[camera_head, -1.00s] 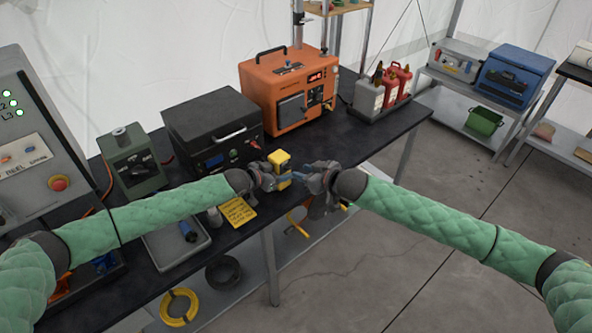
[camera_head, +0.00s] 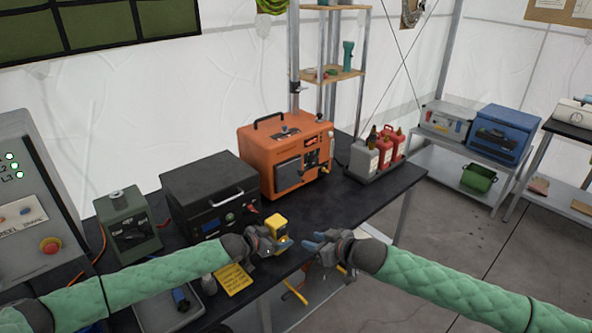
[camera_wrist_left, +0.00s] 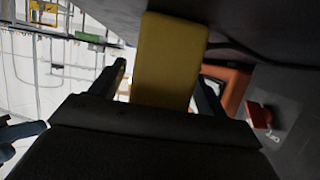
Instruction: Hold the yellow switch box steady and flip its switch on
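The yellow switch box (camera_head: 275,224) stands near the front edge of the black table. My left gripper (camera_head: 277,246) is at the box, coming from the left. In the left wrist view the yellow box (camera_wrist_left: 168,60) lies between the two fingers of my left gripper (camera_wrist_left: 160,85). A gap shows between the box and the left finger; the right finger is close against or beside it. My right gripper (camera_head: 312,246) is to the right of the box, apart from it, with blue fingertips pointing toward it; its opening is unclear. The switch is not discernible.
Behind the box stand a black case (camera_head: 208,190) and an orange generator (camera_head: 285,155). Red bottles (camera_head: 390,148) stand further right. A yellow note (camera_head: 233,279) lies at the front left of the box. The black table (camera_head: 345,205) is clear to the right.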

